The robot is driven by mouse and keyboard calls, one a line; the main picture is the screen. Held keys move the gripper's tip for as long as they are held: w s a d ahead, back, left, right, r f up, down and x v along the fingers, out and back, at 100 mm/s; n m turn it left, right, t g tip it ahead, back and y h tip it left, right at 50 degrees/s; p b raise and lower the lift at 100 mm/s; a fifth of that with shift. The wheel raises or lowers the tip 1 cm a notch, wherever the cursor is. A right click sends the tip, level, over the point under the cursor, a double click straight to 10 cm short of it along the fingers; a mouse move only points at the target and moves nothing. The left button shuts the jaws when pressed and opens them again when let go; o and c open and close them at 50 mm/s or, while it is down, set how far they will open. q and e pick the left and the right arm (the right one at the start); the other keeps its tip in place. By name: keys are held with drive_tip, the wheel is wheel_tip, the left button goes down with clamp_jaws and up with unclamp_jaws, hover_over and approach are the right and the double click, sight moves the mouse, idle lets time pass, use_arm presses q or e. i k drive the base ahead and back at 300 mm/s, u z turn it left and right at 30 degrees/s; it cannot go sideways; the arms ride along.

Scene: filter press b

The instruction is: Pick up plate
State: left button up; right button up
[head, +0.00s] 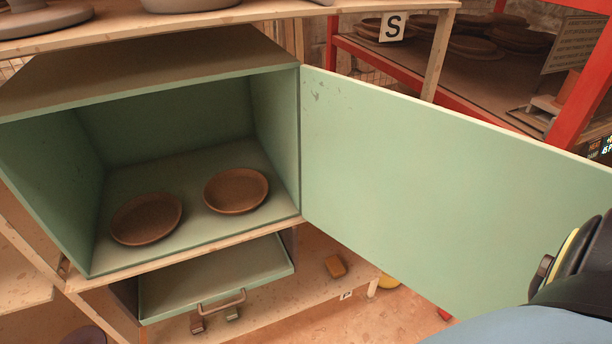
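Two brown round plates lie flat inside an open green cabinet (180,130). The left plate (146,218) is nearer the cabinet's front edge. The right plate (236,190) sits a little further back, apart from the left one. No gripper touches either plate.
The cabinet's green door (430,180) stands wide open to the right. A red rack (400,77) stands behind.

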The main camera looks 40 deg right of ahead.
sight(239, 190)
drive_tip(key=z, duration=0.2)
drive_tip(key=i, duration=0.95)
drive_tip(key=z, duration=0.8)
